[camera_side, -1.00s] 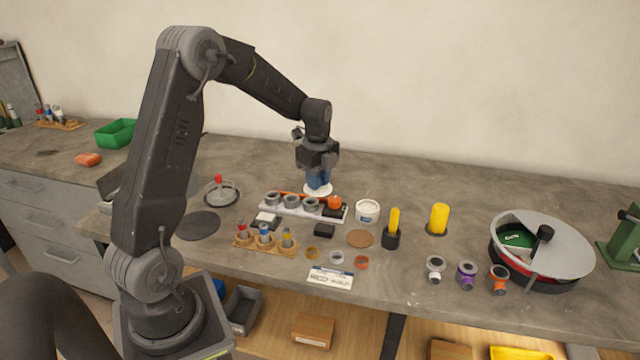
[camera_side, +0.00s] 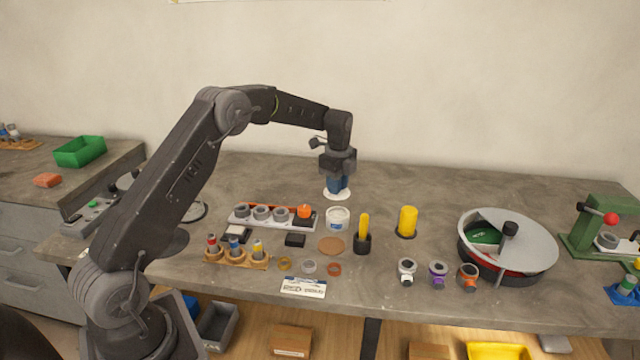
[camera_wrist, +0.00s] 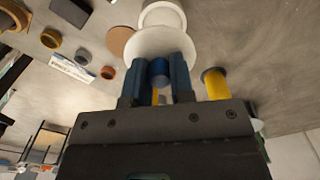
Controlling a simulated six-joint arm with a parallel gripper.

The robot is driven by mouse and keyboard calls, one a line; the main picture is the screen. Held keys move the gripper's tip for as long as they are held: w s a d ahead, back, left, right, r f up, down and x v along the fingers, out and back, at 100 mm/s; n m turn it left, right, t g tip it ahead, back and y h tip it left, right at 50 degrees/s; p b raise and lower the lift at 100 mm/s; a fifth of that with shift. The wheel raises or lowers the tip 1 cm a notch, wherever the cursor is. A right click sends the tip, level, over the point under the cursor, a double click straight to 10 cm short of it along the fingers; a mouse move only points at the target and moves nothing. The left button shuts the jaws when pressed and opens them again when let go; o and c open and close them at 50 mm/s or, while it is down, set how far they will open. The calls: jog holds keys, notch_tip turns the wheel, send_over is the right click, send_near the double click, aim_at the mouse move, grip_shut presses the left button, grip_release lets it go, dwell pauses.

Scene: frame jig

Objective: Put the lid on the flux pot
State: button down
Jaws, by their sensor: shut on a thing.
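The flux pot (camera_side: 338,219) is a small white tub with a label, standing upright on the bench. Its top also shows at the upper edge of the wrist view (camera_wrist: 162,14). My gripper (camera_side: 338,184) is shut on the knob of the white round lid (camera_side: 337,195). In the wrist view the blue knob is between the two blue fingers, and the white disc (camera_wrist: 160,42) sits beyond their tips, overlapping part of the pot. In the side view the lid appears just above the pot, apart from it. I cannot tell how exactly it lines up.
Left of the pot is a white rack (camera_side: 270,218) with grey cups and an orange piece. A cork disc (camera_side: 331,246) and a black holder with a yellow handle (camera_side: 363,235) stand in front. A yellow cylinder (camera_side: 407,221) stands to the right. The bench behind is clear.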

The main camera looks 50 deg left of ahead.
jog(key=shift+w+d+f, duration=0.1)
jog(key=shift+w+f, duration=0.1)
jog(key=shift+f, duration=2.35)
jog(key=shift+f, duration=0.1)
jog(key=shift+f, duration=0.6)
jog(key=c, duration=0.7)
grip_release()
jog(key=shift+c, duration=0.2)
jog(key=shift+r, duration=0.15)
jog(key=shift+r, duration=0.65)
